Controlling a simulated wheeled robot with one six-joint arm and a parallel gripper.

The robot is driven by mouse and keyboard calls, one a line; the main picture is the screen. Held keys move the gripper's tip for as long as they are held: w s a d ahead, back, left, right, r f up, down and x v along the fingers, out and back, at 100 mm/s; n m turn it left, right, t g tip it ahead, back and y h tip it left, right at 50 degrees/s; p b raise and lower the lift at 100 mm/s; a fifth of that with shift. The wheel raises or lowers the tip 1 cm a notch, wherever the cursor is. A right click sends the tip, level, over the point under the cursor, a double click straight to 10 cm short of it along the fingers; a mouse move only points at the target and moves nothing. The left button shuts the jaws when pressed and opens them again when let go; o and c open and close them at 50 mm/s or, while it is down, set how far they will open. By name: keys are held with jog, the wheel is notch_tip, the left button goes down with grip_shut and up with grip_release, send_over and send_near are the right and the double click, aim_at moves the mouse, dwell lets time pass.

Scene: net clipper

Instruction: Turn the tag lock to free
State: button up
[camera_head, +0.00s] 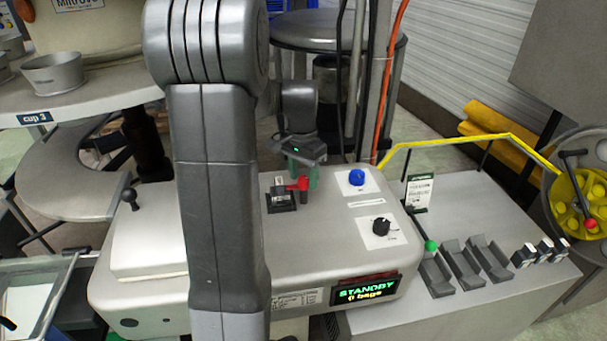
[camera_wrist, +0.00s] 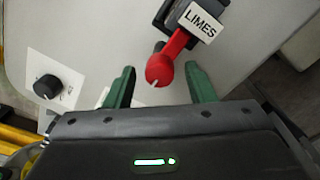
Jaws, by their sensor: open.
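The tag lock is a red lever with a round knob (camera_wrist: 159,68), on a dark block holding a white tag reading "LIMES" (camera_wrist: 198,22). In the head view the red lever (camera_head: 298,184) stands on top of the grey machine, beside its dark block (camera_head: 280,199). My gripper (camera_wrist: 160,76) is open. Its green fingers lie on either side of the red knob in the wrist view, with a gap on both sides. In the head view my gripper (camera_head: 303,172) is over the lever and partly hides it. I cannot tell the exact height of the fingers.
The machine top also carries a blue button (camera_head: 356,177) and a black dial (camera_head: 380,226). Its display (camera_head: 367,290) reads "STANDBY 0 bags". My arm hides part of the machine.

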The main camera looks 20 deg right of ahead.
jog(key=shift+c, duration=0.2)
jog(key=c, duration=0.9)
jog(key=shift+c, duration=0.2)
jog(key=shift+n, duration=0.3)
jog(key=n, duration=0.3)
jog(key=shift+n, duration=0.3)
jog(key=n+p, duration=0.1)
jog(key=n, duration=1.2)
jog(key=shift+n+t, duration=0.3)
